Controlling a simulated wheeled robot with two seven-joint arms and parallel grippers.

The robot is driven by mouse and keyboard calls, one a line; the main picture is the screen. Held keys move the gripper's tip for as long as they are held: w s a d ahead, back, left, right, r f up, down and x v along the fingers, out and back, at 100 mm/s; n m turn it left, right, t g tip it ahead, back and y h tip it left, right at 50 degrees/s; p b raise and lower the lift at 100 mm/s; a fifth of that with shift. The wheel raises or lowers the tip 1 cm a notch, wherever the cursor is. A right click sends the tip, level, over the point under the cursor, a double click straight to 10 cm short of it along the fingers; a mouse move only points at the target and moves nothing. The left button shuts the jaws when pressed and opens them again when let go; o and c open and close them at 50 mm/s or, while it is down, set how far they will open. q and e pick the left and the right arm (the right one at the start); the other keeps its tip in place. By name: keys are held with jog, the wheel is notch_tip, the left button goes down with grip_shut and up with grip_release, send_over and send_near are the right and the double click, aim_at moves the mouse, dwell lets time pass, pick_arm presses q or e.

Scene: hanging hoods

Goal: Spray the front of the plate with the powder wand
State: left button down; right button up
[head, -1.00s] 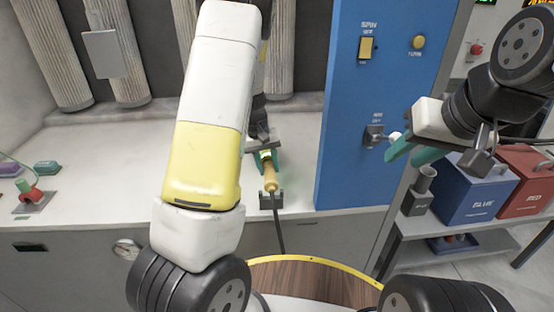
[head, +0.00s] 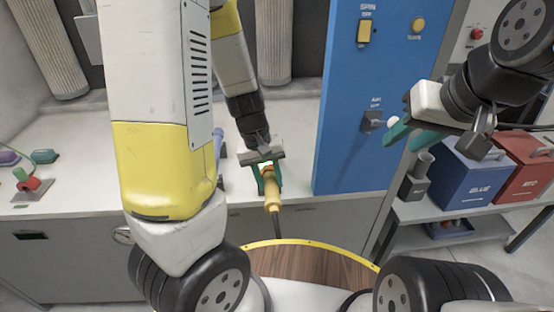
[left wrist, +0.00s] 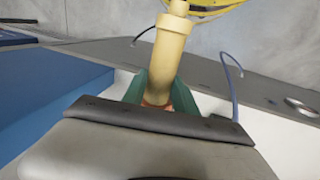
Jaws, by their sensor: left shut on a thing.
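The tan powder wand (head: 272,188) is held in my left gripper (head: 266,170), above the front edge of the white bench, with a dark hose hanging from its lower end. In the left wrist view the wand (left wrist: 172,48) sits between the green fingers, which are shut around it. The grey plate (head: 86,38) hangs at the upper left before the pleated filters, mostly hidden behind my left arm. My right gripper (head: 415,136) has its green fingers apart and appears empty, beside the white-tipped air switch (head: 374,122) on the blue panel. Contact with the switch cannot be told.
The blue panel (head: 345,90) stands right of the bench (head: 295,140). A blue box (head: 465,180) and a red box (head: 520,172) stand on a shelf at right. Small coloured items lie at the bench's left. A round wooden surface (head: 310,262) with yellow rim is close below.

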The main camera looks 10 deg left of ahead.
pick_arm(q)
jog(key=shift+r, duration=2.15)
